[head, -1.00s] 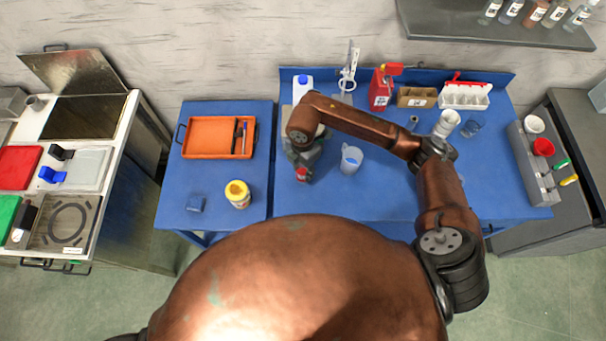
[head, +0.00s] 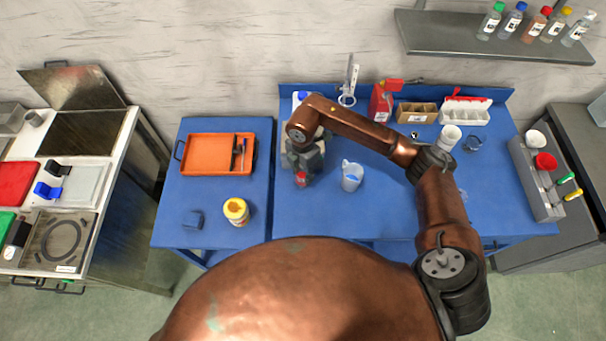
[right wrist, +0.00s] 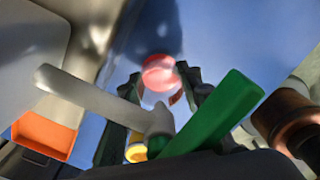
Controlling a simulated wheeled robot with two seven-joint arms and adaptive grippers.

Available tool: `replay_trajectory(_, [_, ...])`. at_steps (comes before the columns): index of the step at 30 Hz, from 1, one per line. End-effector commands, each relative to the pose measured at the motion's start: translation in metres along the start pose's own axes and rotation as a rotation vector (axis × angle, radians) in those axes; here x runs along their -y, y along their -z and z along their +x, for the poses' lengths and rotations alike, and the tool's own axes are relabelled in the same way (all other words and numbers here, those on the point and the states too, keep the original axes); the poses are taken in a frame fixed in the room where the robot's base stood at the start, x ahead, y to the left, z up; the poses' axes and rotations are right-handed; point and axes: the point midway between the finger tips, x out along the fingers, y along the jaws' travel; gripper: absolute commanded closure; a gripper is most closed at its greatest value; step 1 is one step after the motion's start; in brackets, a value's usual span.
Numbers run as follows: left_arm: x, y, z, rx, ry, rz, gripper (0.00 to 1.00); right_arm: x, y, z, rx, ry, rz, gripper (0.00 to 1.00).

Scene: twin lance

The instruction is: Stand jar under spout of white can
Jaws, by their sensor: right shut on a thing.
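My right gripper (head: 301,168) is over the left part of the blue main table, closed on a small red-topped jar (head: 301,180). In the right wrist view the jar's round red top (right wrist: 160,72) shows between the fingertips; its lower part is hidden. The white can (head: 300,96) stands at the back left of that table, mostly hidden behind my right arm. In the right wrist view a pale spout (right wrist: 85,98) with a green lever (right wrist: 215,115) crosses close in front of the fingers. I cannot tell whether the jar is under the spout's mouth. My left gripper is not in view.
A clear beaker (head: 352,176) stands just right of the gripper. A red can (head: 381,103) and a cardboard box (head: 416,112) stand at the back. On the left table are an orange tray (head: 207,170) and a yellow-lidded jar (head: 236,212). The front middle is clear.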

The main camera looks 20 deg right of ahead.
Motion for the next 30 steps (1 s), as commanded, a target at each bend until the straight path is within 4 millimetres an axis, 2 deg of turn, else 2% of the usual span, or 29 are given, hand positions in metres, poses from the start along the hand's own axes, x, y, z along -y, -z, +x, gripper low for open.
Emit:
replay_trajectory(4, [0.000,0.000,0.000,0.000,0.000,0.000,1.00,0.000,0.000,0.000,0.000,0.000,0.000,0.84])
replay_trajectory(5, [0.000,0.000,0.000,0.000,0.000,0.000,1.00,0.000,0.000,0.000,0.000,0.000,0.000,0.66])
replay_trajectory(13, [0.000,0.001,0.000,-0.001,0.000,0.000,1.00,0.000,0.000,0.000,0.000,0.000,0.000,0.47])
replay_trajectory(23, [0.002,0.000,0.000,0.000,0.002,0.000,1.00,0.000,0.000,-0.003,0.000,-0.001,0.001,0.47])
replay_trajectory(26, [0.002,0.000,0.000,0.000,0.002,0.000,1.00,-0.001,-0.001,-0.013,0.000,-0.003,0.001,0.47])
replay_trajectory(30, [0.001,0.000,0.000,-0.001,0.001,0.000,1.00,-0.001,-0.001,-0.039,0.002,-0.005,-0.001,0.47])
